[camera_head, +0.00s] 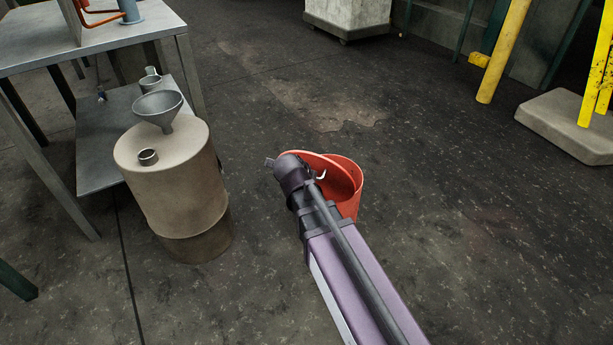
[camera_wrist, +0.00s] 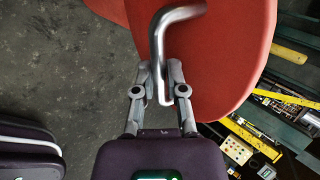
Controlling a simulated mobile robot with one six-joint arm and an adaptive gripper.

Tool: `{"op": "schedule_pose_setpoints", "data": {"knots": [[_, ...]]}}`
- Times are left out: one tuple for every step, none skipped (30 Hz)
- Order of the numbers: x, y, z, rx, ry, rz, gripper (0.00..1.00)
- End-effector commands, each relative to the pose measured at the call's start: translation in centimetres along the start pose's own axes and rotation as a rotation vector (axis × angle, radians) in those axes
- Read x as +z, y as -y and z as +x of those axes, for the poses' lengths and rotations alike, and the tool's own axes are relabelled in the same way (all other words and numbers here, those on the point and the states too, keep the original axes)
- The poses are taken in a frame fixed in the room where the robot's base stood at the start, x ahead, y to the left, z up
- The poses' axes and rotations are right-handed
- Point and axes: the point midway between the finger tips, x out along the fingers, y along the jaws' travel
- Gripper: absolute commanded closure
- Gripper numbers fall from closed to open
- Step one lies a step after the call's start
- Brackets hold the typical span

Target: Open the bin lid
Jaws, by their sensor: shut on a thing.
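The orange-red bin (camera_head: 349,205) stands on the floor near the middle of the head view, partly hidden behind my arm. Its round red lid (camera_head: 327,163) is tilted, with a gap between it and the bin's far right rim. In the wrist view the lid (camera_wrist: 225,60) fills the upper middle, and a bent metal handle (camera_wrist: 157,40) stands out from it. My gripper (camera_wrist: 161,80) is shut on the lower end of this handle. In the head view my wrist hides the gripper's fingers.
A beige drum (camera_head: 165,185) with a funnel (camera_head: 160,108) and a small cup stands left of the bin, beside a metal table (camera_head: 120,40). Yellow posts (camera_head: 503,50) and a concrete block (camera_head: 565,125) are at the upper right. The floor right of the bin is clear.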

Motion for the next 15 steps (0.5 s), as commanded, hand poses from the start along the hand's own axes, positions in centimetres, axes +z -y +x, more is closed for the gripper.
{"op": "schedule_pose_setpoints", "data": {"knots": [[0.2, -0.21, -0.15, 0.003, 0.005, -0.001, 1.0], [0.24, -0.24, -0.18, 0.003, 0.006, -0.002, 1.0], [0.29, -0.26, -0.2, 0.003, 0.006, -0.002, 1.0], [0.32, -0.28, -0.22, 0.003, 0.007, -0.003, 0.81], [0.34, -0.29, -0.23, 0.003, 0.007, -0.003, 0.72], [0.36, -0.3, -0.25, 0.003, 0.007, -0.004, 0.6], [0.36, -0.3, -0.25, 0.003, 0.007, -0.004, 0.51], [0.36, -0.3, -0.25, 0.002, 0.007, -0.004, 0.49], [0.36, -0.3, -0.26, 0.002, 0.006, -0.005, 0.49], [0.36, -0.29, -0.25, 0.002, 0.006, -0.005, 0.49], [0.36, -0.28, -0.25, 0.002, 0.006, -0.005, 0.49], [0.36, -0.27, -0.25, 0.002, 0.006, -0.005, 0.49], [0.36, -0.27, -0.25, 0.001, 0.006, -0.005, 0.49], [0.35, -0.27, -0.25, 0.001, 0.005, -0.005, 0.49], [0.36, -0.26, -0.24, 0.001, 0.005, -0.005, 0.49]]}}
